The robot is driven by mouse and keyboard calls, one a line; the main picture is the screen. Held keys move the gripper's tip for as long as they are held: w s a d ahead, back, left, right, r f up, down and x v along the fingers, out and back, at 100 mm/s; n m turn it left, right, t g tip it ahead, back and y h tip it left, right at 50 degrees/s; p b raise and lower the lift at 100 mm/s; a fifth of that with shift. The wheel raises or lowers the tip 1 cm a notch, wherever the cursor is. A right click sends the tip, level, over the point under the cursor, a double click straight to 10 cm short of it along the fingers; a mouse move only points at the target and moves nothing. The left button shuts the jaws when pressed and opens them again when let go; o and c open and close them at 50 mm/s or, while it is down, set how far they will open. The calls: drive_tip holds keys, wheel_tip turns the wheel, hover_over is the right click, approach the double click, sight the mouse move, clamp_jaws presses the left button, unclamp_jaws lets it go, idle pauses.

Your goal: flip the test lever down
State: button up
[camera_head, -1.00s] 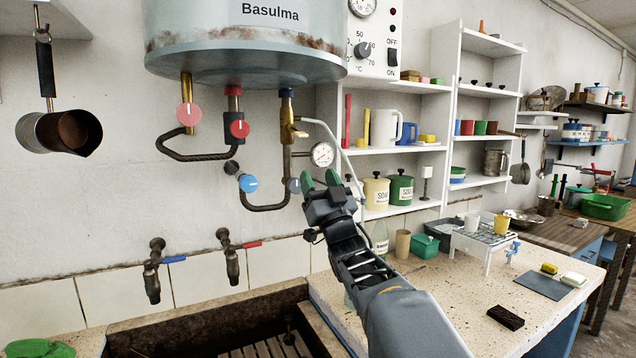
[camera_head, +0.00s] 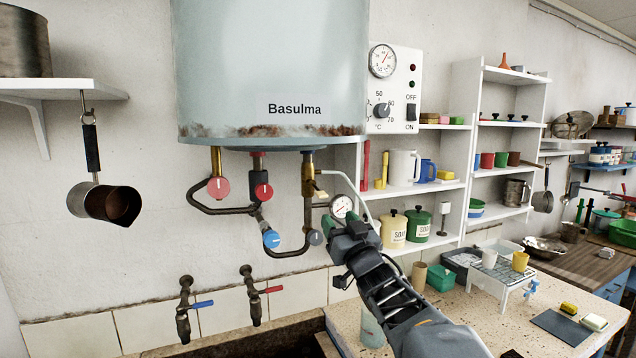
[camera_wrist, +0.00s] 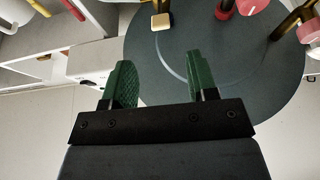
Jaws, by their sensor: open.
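The test lever (camera_head: 320,194) is a small cream tab on the brass valve (camera_head: 308,172) under the Basulma boiler (camera_head: 270,80). It sticks out to the right in the head view. In the wrist view the cream lever (camera_wrist: 161,21) shows at the top, upside down, beyond the fingers, with the boiler's dark round underside (camera_wrist: 215,60) behind. My gripper (camera_head: 342,223) has green fingers, open and empty, just below and right of the lever in the head view. In the wrist view the gripper (camera_wrist: 162,80) points toward the lever, with a gap between.
Red knobs (camera_head: 218,188), a blue knob (camera_head: 271,239) and bent pipes are at the left. A thin pale pipe curves right of the valve. Shelves (camera_head: 440,190) with mugs and canisters stand at the right.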

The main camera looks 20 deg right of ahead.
sight(320, 191)
drive_tip(key=p+x, duration=0.4)
drive_tip(key=x, duration=0.9)
drive_tip(key=shift+p, duration=0.4)
drive_tip(key=shift+c, duration=0.4)
drive_tip(key=shift+s, duration=0.1)
clamp_jaws()
